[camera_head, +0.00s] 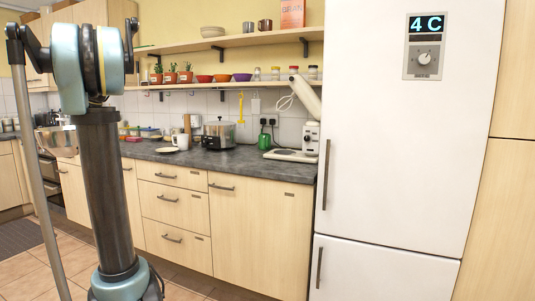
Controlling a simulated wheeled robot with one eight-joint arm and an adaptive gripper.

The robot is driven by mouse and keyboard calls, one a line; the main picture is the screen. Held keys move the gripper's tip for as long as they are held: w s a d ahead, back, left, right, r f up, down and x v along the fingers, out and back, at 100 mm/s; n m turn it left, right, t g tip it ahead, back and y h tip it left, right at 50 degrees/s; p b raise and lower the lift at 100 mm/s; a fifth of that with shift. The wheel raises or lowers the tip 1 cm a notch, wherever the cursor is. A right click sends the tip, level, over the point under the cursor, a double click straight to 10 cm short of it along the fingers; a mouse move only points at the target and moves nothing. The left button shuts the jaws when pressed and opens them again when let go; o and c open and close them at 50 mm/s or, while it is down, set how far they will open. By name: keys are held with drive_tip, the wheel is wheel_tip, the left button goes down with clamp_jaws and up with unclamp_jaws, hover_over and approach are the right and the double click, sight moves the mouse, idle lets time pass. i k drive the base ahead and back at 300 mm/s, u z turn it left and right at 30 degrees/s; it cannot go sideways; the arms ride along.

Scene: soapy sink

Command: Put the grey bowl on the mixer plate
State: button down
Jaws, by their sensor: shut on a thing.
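My gripper (62,121) is small and mostly hidden in this view. It appears shut on the bowl's rim and holds it up at about counter height. The white mixer (311,137) stands at the right end of the counter beside the fridge, with its head tilted up and a whisk on it. The mixer plate (291,156) is its flat white base in front, and it looks empty.
The dark counter (232,160) holds a slow cooker (218,135), a white mug (180,141), a small plate (168,150) and a green container (265,141). Shelves hang above. The tall white fridge (400,150) stands right of the mixer. The floor before the drawers is clear.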

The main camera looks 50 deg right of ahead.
sight(285, 152)
drive_tip(key=i, duration=1.1)
drive_tip(key=z, duration=2.45)
drive_tip(key=i, duration=0.5)
